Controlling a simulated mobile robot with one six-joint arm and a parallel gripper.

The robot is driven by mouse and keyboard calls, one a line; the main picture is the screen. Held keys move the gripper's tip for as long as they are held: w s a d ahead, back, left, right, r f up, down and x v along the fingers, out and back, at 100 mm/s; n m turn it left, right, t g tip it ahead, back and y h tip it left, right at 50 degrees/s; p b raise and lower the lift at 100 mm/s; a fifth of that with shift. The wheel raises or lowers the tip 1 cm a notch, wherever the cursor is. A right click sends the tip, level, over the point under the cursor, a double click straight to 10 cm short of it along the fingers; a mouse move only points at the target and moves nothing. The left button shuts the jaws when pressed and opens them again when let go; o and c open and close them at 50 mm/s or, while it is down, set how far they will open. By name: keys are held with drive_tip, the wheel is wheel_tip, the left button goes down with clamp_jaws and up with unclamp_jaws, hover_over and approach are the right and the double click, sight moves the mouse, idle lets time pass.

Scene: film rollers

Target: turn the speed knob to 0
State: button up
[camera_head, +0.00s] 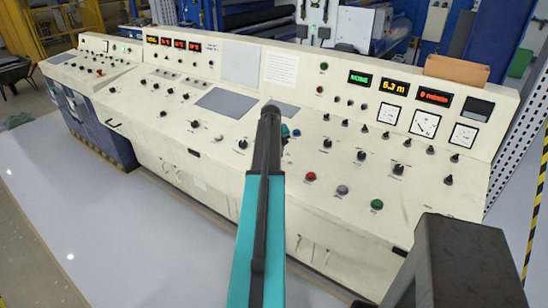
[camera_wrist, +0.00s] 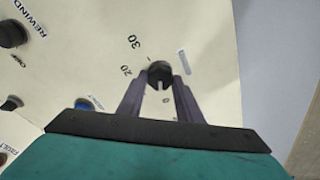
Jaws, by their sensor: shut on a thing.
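The speed knob (camera_wrist: 159,69) is a small black round knob on the cream panel in the wrist view. Printed around it are 20, 30 and, lower down, a 0. A pale notch shows on its lower side, toward the fingers; its exact setting is hard to read. My gripper (camera_wrist: 160,78) has its two dark purple fingers on either side of the knob and is shut on it. In the head view my teal arm reaches over the console, and its dark end hides the fingertips and knob.
The long cream console (camera_head: 225,170) holds many black knobs. A red button (camera_head: 311,176), a grey button (camera_head: 343,190) and a green button (camera_head: 377,205) lie right of my arm. A red display (camera_head: 433,96) reads about 0 m/min. A blue button (camera_wrist: 86,103) is near my fingers.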

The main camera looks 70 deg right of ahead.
drive_tip(key=shift+w+r+n, duration=0.1)
drive_tip(key=shift+w+n, duration=0.3)
drive_tip(key=shift+n, duration=0.2)
drive_tip(key=o, duration=1)
drive_tip(key=shift+o, duration=0.2)
drive_tip(key=shift+s, duration=0.1)
drive_tip(key=shift+s, duration=0.1)
drive_tip(key=shift+b+v, duration=0.4)
drive_tip(key=shift+v, duration=0.4)
drive_tip(key=b+v, duration=0.2)
drive_tip(key=v, duration=1)
drive_tip(key=shift+s+d, duration=0.1)
